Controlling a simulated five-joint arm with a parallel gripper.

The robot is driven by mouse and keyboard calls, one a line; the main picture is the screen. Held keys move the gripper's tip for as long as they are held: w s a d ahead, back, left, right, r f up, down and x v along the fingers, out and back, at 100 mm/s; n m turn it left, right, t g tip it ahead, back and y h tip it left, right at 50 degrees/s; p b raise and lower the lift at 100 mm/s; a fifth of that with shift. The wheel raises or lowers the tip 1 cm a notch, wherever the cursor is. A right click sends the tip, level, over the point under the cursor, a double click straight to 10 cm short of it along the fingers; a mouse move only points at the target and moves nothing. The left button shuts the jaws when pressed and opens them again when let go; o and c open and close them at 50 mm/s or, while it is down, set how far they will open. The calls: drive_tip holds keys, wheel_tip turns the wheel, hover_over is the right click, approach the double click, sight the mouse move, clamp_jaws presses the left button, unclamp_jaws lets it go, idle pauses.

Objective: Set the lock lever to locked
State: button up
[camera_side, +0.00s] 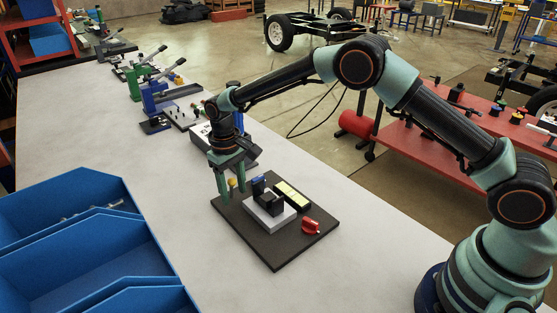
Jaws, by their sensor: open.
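A dark square base plate (275,250) lies on the grey bench. A black bar with pale yellow sections (292,195) stands to the right. A red knob or lever (311,227) sits near the plate's right corner. A small yellow piece (232,184) shows by my gripper. Which of these is the lock lever is unclear. My gripper (231,194) points down over the plate's back left corner, fingers apart and empty.
Blue bins (80,240) stand at the left front. Several clamps and fixtures, including a blue press (153,97), line the bench behind the plate. The bench between bins and plate is clear. A red cart (425,150) stands to the right.

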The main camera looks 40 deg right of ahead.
drive_tip(key=shift+s, duration=0.2)
wheel_tip(320, 180, up, 12)
drive_tip(key=a, duration=0.1)
drive_tip(key=s+d+r+m+t, duration=0.1)
drive_tip(key=s+d+r+t, duration=0.3)
drive_tip(key=s+d+r, duration=0.8)
drive_tip(key=shift+s+d+r+y, duration=0.3)
drive_tip(key=shift+s+d, duration=0.45)
drive_tip(key=shift+s, duration=0.45)
drive_tip(key=shift+c, duration=0.3)
